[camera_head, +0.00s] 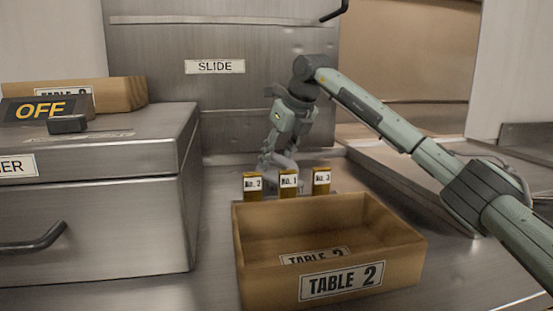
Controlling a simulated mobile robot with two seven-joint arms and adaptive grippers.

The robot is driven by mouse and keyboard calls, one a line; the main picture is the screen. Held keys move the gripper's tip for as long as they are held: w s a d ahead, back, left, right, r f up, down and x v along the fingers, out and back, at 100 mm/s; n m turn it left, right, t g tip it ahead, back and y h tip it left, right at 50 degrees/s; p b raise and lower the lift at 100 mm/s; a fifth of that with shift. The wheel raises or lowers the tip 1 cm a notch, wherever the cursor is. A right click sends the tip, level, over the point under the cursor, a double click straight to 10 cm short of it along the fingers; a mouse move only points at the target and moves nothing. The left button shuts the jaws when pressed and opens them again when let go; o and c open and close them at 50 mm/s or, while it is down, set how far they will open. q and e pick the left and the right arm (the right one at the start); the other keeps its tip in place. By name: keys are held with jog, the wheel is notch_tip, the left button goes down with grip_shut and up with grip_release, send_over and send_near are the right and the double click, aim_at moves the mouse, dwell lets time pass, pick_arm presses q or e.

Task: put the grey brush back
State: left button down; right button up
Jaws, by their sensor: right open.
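I cannot make out a grey brush for certain in the head view. My right gripper (279,164) hangs fingers down at the back of the metal counter, just behind the labelled blocks. It is open, and its fingertips are partly hidden behind the blocks. I cannot tell whether anything lies between or below the fingers. Three small yellow-brown blocks stand in a row: No. 2 (253,186) at left, No. 1 (288,184) in the middle, No. 3 (321,182) at right. My left gripper is not in view.
An open wooden box labelled TABLE 2 (400,238) stands in front of the blocks and looks empty. A metal cabinet (95,235) with an OFF sign (40,110) and another wooden box (122,94) is at left. A SLIDE panel (160,95) rises behind.

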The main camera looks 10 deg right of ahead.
jog(key=v, duration=1.1)
jog(key=shift+b, duration=0.3)
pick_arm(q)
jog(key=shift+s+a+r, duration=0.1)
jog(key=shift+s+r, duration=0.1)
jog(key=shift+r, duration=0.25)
pick_arm(e)
jog(key=shift+s+d+r, duration=0.1)
jog(key=shift+s+r, duration=0.1)
jog(key=shift+r, duration=0.25)
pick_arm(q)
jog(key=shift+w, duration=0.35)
pick_arm(e)
jog(key=shift+c, duration=0.4)
